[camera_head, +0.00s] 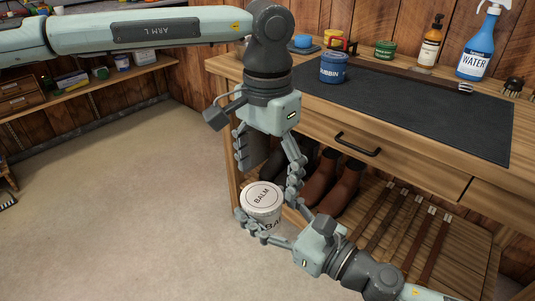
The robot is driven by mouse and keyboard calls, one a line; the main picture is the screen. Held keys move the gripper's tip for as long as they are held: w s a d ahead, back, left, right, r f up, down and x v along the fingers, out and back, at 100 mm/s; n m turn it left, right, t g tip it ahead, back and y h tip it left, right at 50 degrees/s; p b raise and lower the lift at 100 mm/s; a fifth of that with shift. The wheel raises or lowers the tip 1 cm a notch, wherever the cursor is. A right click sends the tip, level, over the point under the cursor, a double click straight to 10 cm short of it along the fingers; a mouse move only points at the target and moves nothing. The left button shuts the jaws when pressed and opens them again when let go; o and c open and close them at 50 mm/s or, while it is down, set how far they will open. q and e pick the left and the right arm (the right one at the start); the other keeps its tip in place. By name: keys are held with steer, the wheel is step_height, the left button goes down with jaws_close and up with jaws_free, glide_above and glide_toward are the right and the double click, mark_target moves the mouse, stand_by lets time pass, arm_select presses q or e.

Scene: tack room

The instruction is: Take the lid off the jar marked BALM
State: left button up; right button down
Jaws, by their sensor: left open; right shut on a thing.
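The white jar marked BALM (269,216) is held off the floor, in front of the workbench. Its round off-white lid (262,195) is on top, with BALM printed on it. My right gripper (266,210) reaches in from the lower right and is shut on the jar's body, with its fingers around the sides. Part of the label is hidden by a finger. My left gripper (269,178) points down from above, open, with its fingers spread over the jar and lid. I cannot tell whether its fingertips touch the lid.
The workbench (222,66) has a dark mat (420,105) with a blue DUBBIN tin (333,68) on it. A blue WATER spray bottle (476,45), a brown bottle (430,43) and a green tin (385,49) stand behind. Brown boots (340,187) stand below.

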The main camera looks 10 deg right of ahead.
mark_target(267, 195)
arm_select(q)
steer(key=shift+f, duration=1.6)
